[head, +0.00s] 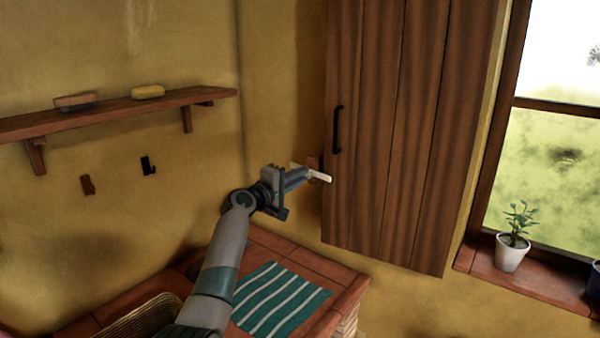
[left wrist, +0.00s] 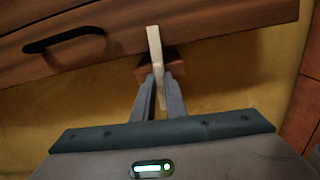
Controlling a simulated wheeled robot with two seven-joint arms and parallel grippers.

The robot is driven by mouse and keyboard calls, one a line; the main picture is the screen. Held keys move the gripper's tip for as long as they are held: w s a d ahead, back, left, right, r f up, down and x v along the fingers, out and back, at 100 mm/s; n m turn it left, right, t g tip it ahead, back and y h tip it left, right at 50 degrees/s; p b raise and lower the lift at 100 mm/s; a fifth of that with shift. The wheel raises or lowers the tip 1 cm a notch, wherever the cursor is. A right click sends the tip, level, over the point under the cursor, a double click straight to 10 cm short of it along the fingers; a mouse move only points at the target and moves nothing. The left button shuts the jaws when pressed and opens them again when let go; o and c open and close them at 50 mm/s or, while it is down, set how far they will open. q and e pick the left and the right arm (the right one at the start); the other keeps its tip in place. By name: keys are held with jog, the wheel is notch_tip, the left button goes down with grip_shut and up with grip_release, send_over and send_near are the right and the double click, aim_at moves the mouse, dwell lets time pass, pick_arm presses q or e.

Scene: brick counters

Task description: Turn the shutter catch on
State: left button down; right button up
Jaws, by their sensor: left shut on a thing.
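The shutter catch is a cream lever (head: 321,177) on a small reddish-brown block (head: 315,161) on the wall, beside the left edge of the wooden shutter (head: 400,130). My left gripper (head: 306,175) is shut on the lever. In the left wrist view the two fingers (left wrist: 160,88) pinch the lever (left wrist: 154,42) in front of the block (left wrist: 174,62). The lever's free end reaches over the shutter's edge in that view. The fingers hide part of the lever and block. My right gripper is not in view.
The shutter has a black handle (head: 337,129). A brick counter (head: 265,240) with a green striped cloth (head: 280,298) lies below. A shelf (head: 110,115) with a yellow soap-like block (head: 148,92) is at left. A potted plant (head: 511,253) stands on the right sill.

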pick_arm(q)
jog(key=shift+f+n, duration=0.1)
jog(key=shift+n, duration=0.4)
jog(key=c, duration=1.8)
grip_release()
jog(key=shift+a, duration=0.1)
jog(key=b+v, duration=0.4)
jog(key=v, duration=1.3)
jog(key=shift+s, duration=0.15)
jog(key=shift+a, duration=0.1)
